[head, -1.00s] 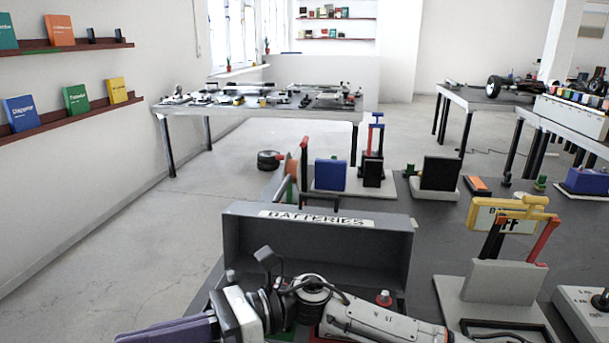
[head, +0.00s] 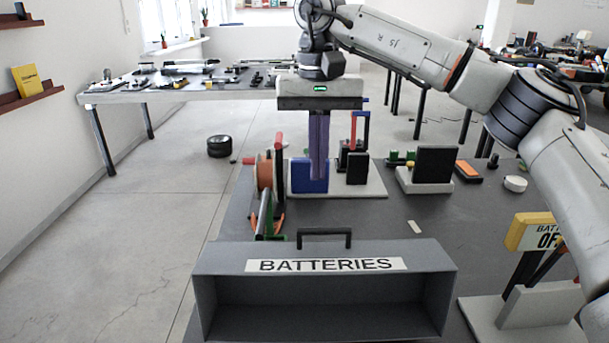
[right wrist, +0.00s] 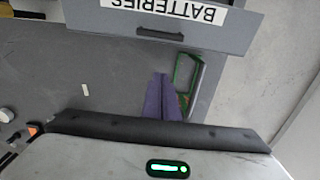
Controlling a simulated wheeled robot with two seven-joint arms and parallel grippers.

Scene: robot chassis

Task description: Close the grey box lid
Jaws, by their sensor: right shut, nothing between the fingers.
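The grey box lid (head: 224,262), labelled BATTERIES, stands open with its hollow inside facing me at the bottom of the head view. Its dark handle (head: 324,232) shows on the far side. The lid also shows in the right wrist view (right wrist: 85,22), with its handle (right wrist: 160,33) towards my gripper. The box body below is not clearly visible. My right gripper (head: 319,178) hangs fingers-down above the table beyond the lid, apart from it. Its purple fingers (right wrist: 163,77) are shut and empty. My left gripper is out of view.
Behind the lid, an orange reel (head: 264,173) and a stand with a blue block (head: 309,176) are near my right gripper. A yellow battery sign (head: 530,231) stands at the right. The dark table (head: 380,228) between is mostly clear.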

